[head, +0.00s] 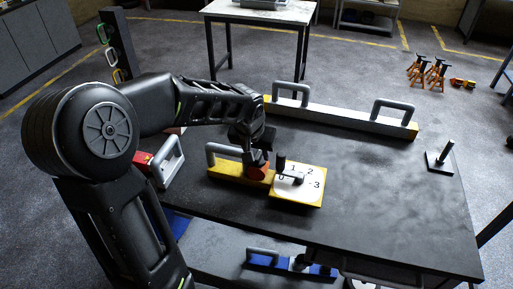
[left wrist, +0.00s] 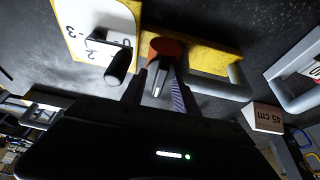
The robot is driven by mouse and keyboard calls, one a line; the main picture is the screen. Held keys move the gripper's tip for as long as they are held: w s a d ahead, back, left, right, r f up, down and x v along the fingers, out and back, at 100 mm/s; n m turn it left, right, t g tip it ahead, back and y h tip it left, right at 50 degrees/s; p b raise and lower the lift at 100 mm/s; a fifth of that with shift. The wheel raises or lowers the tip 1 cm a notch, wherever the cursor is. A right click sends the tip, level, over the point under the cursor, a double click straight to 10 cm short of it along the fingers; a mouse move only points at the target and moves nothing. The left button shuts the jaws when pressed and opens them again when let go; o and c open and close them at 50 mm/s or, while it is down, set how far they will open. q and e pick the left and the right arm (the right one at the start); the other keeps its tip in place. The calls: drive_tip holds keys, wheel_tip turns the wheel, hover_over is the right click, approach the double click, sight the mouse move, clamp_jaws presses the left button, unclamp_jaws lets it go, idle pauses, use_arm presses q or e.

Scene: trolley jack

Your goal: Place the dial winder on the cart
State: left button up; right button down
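The dial winder is a yellow block with a white dial plate (head: 297,187) numbered 0 to 3, a dark crank, a grey bow handle (head: 222,150) and a red knob (head: 258,171). It lies on the dark tabletop (head: 375,205). The left wrist view shows its dial plate (left wrist: 88,25), red knob (left wrist: 166,47) and bow handle (left wrist: 225,88). My left gripper (head: 256,158) is at the red knob. Its fingers (left wrist: 160,85) lie on either side of a grey pin by the knob; whether they touch it is unclear. My right gripper is out of view. Which surface is the cart is unclear.
A long yellow-ended bar (head: 345,119) with two grey handles lies along the back edge. A black post on a plate (head: 440,158) stands at right. A red-and-white block with a handle (head: 163,163) is at left. The tabletop's front right is clear.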

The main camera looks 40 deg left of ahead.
use_arm(q)
drive_tip(key=b+v, duration=0.2)
drive_tip(key=v, duration=1)
